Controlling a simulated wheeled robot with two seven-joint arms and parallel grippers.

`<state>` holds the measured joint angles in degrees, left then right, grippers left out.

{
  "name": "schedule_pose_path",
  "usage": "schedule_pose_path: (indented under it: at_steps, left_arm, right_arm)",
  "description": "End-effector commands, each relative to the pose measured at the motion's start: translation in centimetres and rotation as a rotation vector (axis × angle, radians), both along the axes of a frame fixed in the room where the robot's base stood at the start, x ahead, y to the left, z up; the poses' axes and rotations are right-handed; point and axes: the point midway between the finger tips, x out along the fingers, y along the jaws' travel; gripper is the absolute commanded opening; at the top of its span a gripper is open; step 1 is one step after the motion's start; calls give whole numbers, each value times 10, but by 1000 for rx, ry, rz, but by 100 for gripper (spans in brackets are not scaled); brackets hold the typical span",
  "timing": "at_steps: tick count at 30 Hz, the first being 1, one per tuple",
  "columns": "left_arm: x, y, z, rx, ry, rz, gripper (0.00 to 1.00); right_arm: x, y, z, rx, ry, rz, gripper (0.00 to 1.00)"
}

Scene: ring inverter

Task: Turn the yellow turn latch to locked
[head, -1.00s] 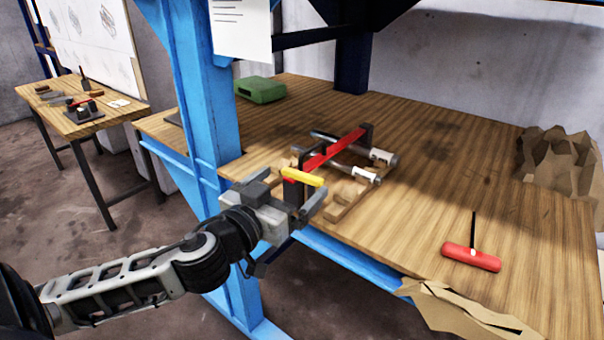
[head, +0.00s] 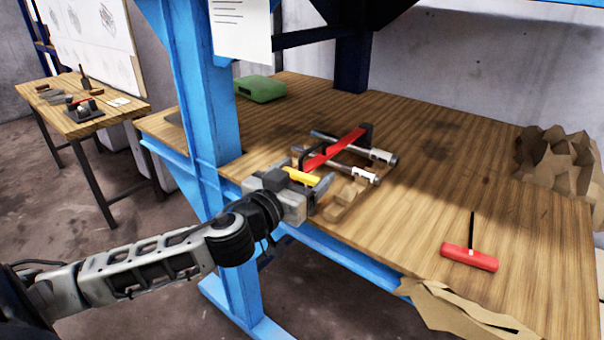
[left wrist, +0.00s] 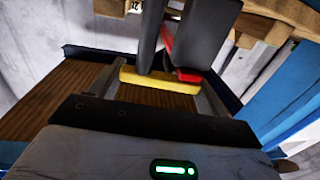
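The yellow turn latch (head: 303,176) is a short bar near the front edge of the wooden bench, beside a red bar (head: 335,149) on the clamp-like fixture. My left gripper (head: 308,180) is at the latch with its fingers apart, one on each side of it. In the left wrist view the yellow latch (left wrist: 160,81) lies crosswise between the open fingers (left wrist: 158,92), close to both; I cannot tell whether they touch it. Dark grey uprights and a red part (left wrist: 182,58) stand just beyond it. My right gripper is not in view.
Metal rods (head: 352,172) and wooden blocks (head: 345,194) sit around the latch. A blue post (head: 208,90) rises left of it. A red-handled tool (head: 469,257), a green case (head: 261,88) and crumpled brown paper (head: 560,165) lie farther off. The bench's middle right is clear.

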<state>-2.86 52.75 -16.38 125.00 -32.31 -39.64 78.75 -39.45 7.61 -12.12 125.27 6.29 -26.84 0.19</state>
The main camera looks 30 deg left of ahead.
Motion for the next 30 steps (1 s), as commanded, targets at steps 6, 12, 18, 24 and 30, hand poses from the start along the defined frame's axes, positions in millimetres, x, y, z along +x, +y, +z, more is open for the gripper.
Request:
schedule_pose_path:
  at_steps: [6, 12, 18, 24, 30]
  left_arm:
    - [1, 1, -3, 1, 4, -57, 54]
    - [2, 0, -1, -1, 1, -130, 54]
    - [2, 0, 0, -2, 0, -133, 54]
    - [2, 0, 0, -1, 0, -132, 98]
    - [2, 0, 0, -1, -1, -132, 98]
  right_arm:
    - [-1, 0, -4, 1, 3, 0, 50]
    - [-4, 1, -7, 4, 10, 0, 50]
    - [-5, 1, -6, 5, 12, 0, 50]
    - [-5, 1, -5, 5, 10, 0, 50]
    - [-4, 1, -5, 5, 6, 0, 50]
